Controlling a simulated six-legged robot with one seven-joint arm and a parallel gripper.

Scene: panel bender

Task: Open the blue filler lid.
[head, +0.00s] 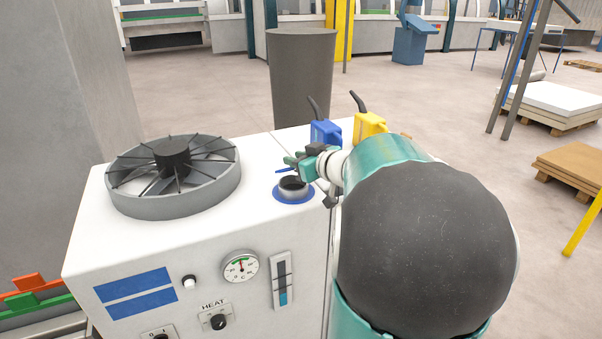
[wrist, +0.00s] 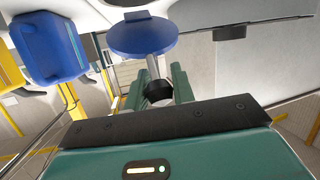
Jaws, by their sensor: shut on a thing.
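The filler neck (head: 293,184) is a short grey collar in a blue ring on the white machine top, and its dark opening shows. The blue lid (head: 285,169) is a thin edge just above the neck in the head view, apart from it. In the wrist view the lid (wrist: 143,36) is a blue disc with a grey stem and a black knob. My gripper (head: 297,163) has its teal fingers shut on the knob, also seen in the wrist view (wrist: 157,84). Whether a hinge joins lid and neck is hidden.
A round grey fan (head: 172,205) stands left of the neck on the machine (head: 230,215). A blue canister (head: 325,133) and a yellow canister (head: 369,126) stand close behind my gripper. A tall grey bin (head: 302,75) is beyond them. Gauge and switches are on the front.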

